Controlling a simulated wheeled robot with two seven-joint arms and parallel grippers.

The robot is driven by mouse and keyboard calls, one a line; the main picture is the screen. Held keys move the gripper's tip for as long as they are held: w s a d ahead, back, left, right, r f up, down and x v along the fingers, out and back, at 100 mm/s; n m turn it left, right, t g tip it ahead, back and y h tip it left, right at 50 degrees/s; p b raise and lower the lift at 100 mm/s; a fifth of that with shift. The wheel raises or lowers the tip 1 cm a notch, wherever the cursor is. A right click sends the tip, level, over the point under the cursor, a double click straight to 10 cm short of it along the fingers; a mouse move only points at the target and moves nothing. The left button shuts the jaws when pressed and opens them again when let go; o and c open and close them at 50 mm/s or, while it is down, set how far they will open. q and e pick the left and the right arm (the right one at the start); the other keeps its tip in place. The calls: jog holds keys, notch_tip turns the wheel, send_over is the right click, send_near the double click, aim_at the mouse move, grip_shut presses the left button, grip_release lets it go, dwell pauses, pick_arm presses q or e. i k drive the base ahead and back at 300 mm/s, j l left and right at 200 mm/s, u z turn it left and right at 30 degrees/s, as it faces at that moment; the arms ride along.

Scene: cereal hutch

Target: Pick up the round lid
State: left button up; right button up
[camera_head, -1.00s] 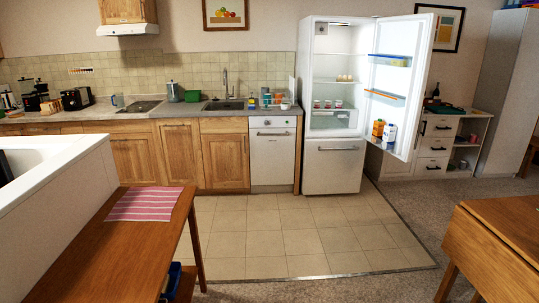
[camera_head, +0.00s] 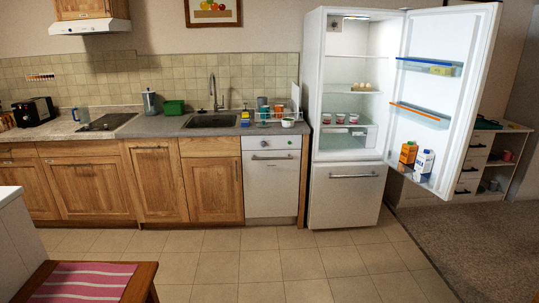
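I cannot make out a round lid for certain in the head view. Small colourful items and a white bowl (camera_head: 288,122) are on the counter right of the sink, too small to tell apart fully. Neither of my grippers is in view.
The fridge (camera_head: 345,206) stands with its door (camera_head: 447,90) open to the right. The counter (camera_head: 225,130) runs along the back wall. A wooden table with a pink striped cloth (camera_head: 84,283) is at the front left. The tiled floor (camera_head: 240,265) between is clear.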

aim_at(263, 126)
jog(key=i, duration=1.85)
jog(key=i+z, duration=0.25)
jog(key=i, duration=0.25)
jog(key=i+j+z, duration=0.2)
jog(key=i, duration=0.3)
jog(key=i+j+z, duration=0.25)
jog(key=i, duration=0.25)
jog(key=i+j+z, duration=0.2)
jog(key=i+j, duration=0.2)
jog(key=i, duration=0.05)
